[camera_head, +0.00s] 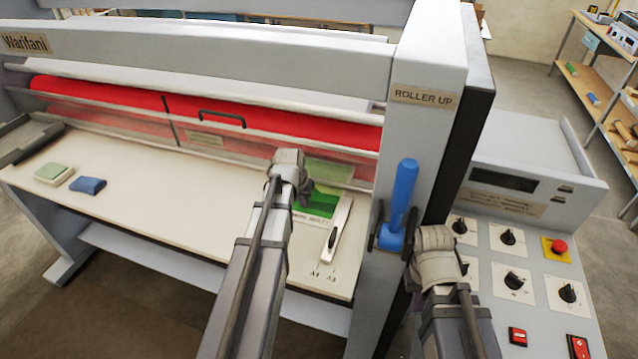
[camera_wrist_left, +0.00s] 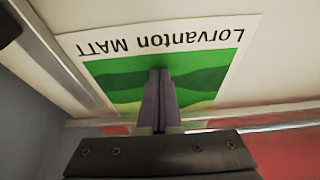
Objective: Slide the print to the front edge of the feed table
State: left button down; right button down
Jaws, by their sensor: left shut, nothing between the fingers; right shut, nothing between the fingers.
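The print (camera_head: 322,198), a green sheet with a white border, lies flat near the right end of the cream feed table (camera_head: 160,195), its far part under the clear guard. In the left wrist view the print (camera_wrist_left: 215,65) shows upside-down "Lorvanton MATT" lettering. My left gripper (camera_head: 305,190) is over the print. Its shut fingers (camera_wrist_left: 158,78) appear over the green area; whether they touch the sheet I cannot tell. My right gripper (camera_head: 432,240) is beside the blue lever (camera_head: 402,195), shut and empty; its fingertips are mostly hidden.
A pale slotted guide (camera_head: 339,228) lies right of the print. A green block (camera_head: 54,173) and a blue block (camera_head: 88,186) sit at the table's left. The red roller (camera_head: 270,125) lies behind the guard. A control panel (camera_head: 510,275) stands at right. The table's middle is clear.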

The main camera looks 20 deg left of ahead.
aim_at(294, 228)
pick_arm(q)
jog(key=shift+s, duration=0.55)
jog(key=shift+s+d, duration=0.1)
jog(key=shift+s, duration=1.85)
jog(key=shift+s+d+f, duration=0.1)
jog(key=shift+s+d, duration=0.05)
jog(key=shift+s, duration=1.9)
jog(key=shift+s, duration=0.1)
jog(key=shift+s, duration=1.15)
